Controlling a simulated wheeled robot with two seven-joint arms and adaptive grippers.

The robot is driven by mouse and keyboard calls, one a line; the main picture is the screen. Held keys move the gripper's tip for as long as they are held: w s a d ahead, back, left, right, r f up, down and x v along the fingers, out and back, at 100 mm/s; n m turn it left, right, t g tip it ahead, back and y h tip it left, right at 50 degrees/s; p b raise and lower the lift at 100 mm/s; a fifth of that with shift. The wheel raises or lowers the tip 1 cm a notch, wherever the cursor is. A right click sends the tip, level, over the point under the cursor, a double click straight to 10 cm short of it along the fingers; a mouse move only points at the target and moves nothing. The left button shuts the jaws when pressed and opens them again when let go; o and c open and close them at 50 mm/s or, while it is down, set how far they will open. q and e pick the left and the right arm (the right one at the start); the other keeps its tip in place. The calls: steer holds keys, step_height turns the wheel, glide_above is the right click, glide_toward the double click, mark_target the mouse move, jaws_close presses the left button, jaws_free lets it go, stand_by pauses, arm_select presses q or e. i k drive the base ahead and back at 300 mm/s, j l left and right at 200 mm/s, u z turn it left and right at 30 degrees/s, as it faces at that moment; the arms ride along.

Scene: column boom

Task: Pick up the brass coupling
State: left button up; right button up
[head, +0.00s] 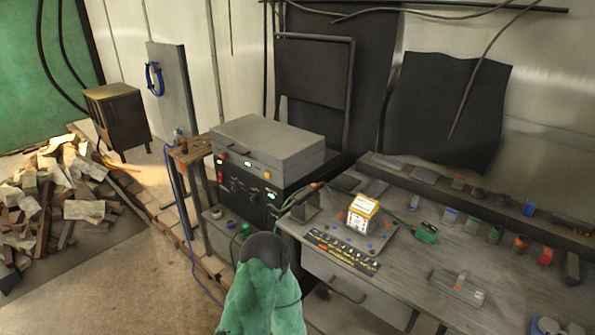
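I cannot make out a brass coupling with certainty. Small brownish items (183,146) sit on a narrow wooden stand (196,153) left of the grey machine, too small to identify. A small yellow-and-white block (362,213) stands on a grey plate on the workbench (510,290). Several small parts, some dark and some orange-red, stand along the back of the bench. Neither of my grippers can be made out in the head view.
A grey-lidded machine (268,147) stands left of the bench. A dark round-topped object with green cloth (262,295) is in front of the bench. A wood pile (60,195) and a small dark cabinet (118,120) are at left. The floor at lower left is clear.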

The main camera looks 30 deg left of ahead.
mark_target(183, 143)
steer(key=u, duration=1.8)
